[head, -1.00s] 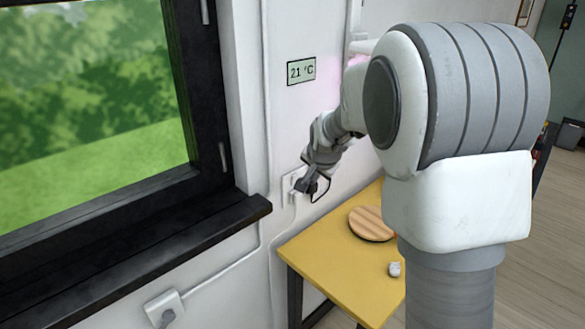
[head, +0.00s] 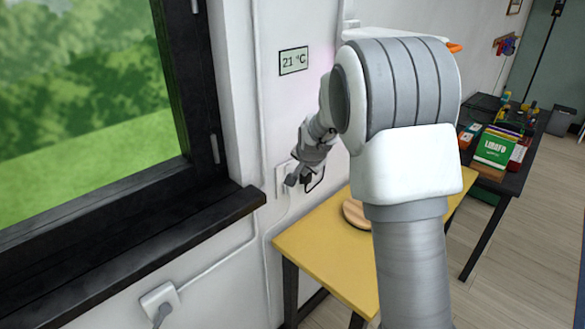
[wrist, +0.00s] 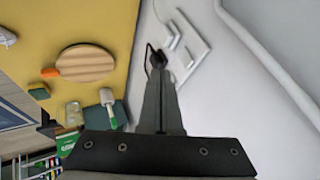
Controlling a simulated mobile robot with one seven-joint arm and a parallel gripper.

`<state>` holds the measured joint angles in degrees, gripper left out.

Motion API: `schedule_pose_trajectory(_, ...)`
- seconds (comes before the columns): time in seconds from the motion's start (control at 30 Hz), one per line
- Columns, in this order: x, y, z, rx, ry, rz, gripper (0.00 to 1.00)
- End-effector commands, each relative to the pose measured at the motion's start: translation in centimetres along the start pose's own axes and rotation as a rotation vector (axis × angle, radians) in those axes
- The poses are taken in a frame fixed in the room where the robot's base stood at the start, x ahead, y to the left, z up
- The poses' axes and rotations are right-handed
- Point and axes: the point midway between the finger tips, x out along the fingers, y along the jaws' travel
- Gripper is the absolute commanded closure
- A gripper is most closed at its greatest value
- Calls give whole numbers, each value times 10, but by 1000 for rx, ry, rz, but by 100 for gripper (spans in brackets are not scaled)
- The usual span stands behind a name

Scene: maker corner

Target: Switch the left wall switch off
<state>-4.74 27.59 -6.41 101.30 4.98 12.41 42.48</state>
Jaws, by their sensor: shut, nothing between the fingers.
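A white wall switch plate (head: 281,173) is on the wall right of the window, above the yellow table. My gripper (head: 290,182) is shut and empty, with its fingertips in front of this plate and hiding part of it. In the wrist view the white plate (wrist: 200,46) lies just beyond and to the right of my fingertips (wrist: 158,66). Whether the fingertips touch it, and whether the switch is on or off, I cannot tell.
The yellow table (head: 318,252) stands below, with a round wooden board (wrist: 86,64) on it. A black window sill (head: 150,245) juts out at the left. A small 21 °C display (head: 293,61) hangs above. A dark desk (head: 490,185) with books stands at the right.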

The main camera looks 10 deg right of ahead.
Motion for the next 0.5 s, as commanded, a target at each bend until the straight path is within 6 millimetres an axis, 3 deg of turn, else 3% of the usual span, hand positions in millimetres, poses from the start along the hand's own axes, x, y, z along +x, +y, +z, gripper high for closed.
schedule_pose_trajectory(0.33, 56, 0, 0, 1, -2, 1, 100)
schedule_pose_trajectory(0.5, 62, -25, -1, -2, -1, -1, 100)
